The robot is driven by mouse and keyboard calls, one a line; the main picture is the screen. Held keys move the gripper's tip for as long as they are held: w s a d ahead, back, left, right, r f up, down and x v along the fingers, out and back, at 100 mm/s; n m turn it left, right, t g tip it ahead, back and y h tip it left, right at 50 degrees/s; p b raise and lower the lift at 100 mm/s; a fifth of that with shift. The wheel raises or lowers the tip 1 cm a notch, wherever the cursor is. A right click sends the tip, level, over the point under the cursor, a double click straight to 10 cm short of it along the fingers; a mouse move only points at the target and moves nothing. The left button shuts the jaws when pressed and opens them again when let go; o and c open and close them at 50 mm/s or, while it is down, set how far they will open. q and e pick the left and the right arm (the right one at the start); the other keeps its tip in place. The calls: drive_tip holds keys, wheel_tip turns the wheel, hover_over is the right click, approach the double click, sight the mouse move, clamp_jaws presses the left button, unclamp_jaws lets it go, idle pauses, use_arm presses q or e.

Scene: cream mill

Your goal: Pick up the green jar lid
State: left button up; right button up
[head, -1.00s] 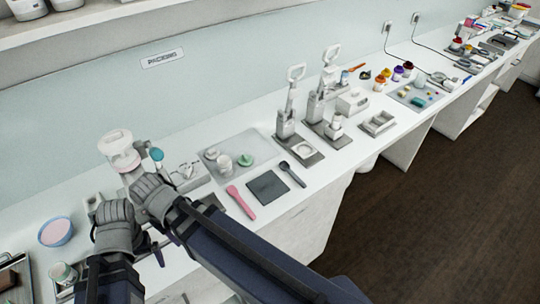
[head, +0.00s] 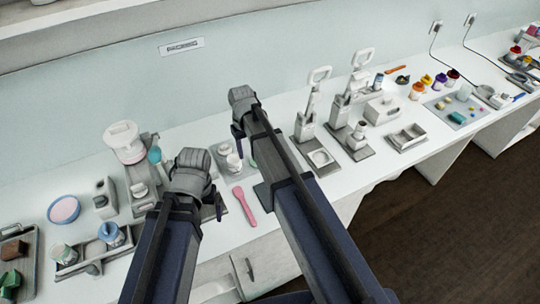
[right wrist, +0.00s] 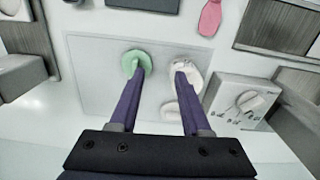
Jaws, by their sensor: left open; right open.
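The green jar lid (right wrist: 127,64) lies on a grey mat (right wrist: 98,102) in the right wrist view, below the left fingertip, which overlaps it. In the head view my right arm hides most or all of it. My right gripper (right wrist: 162,71) is open and empty above the mat; in the head view (head: 238,136) it is over the back of the mat. A white round jar or lid (right wrist: 196,68) lies under its other fingertip. My left gripper (head: 216,205) is open and appears empty, over the counter left of the pink spatula (head: 246,205).
Another white round piece (right wrist: 172,112) lies on the mat. A white-topped machine (head: 125,140) stands left of the mat, and hand presses (head: 307,125) stand to its right. The wall rises close behind the counter.

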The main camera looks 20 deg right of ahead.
drive_tip(key=w+d, duration=0.1)
drive_tip(key=d, duration=0.1)
drive_tip(key=w+d, duration=0.2)
drive_tip(key=shift+w+r, duration=0.15)
drive_tip(key=shift+w, duration=0.1)
drive_tip(key=shift+s+a+f, duration=0.15)
drive_tip(key=shift+a+f, duration=0.05)
use_arm(q)
drive_tip(key=f+b, duration=0.2)
drive_tip(key=d+f+b, duration=0.1)
drive_tip(key=f+b, duration=0.4)
drive_tip(key=shift+w+d+f+b, duration=0.25)
drive_tip(key=shift+f+b, duration=0.05)
drive_tip(key=shift+b, duration=0.1)
use_arm(e)
wheel_tip(320, 180, down, 8)
drive_tip(key=shift+d+r, duration=0.15)
drive_tip(key=shift+r, duration=0.2)
use_arm(q)
drive_tip(key=shift+r, duration=0.1)
use_arm(e)
clamp_jaws()
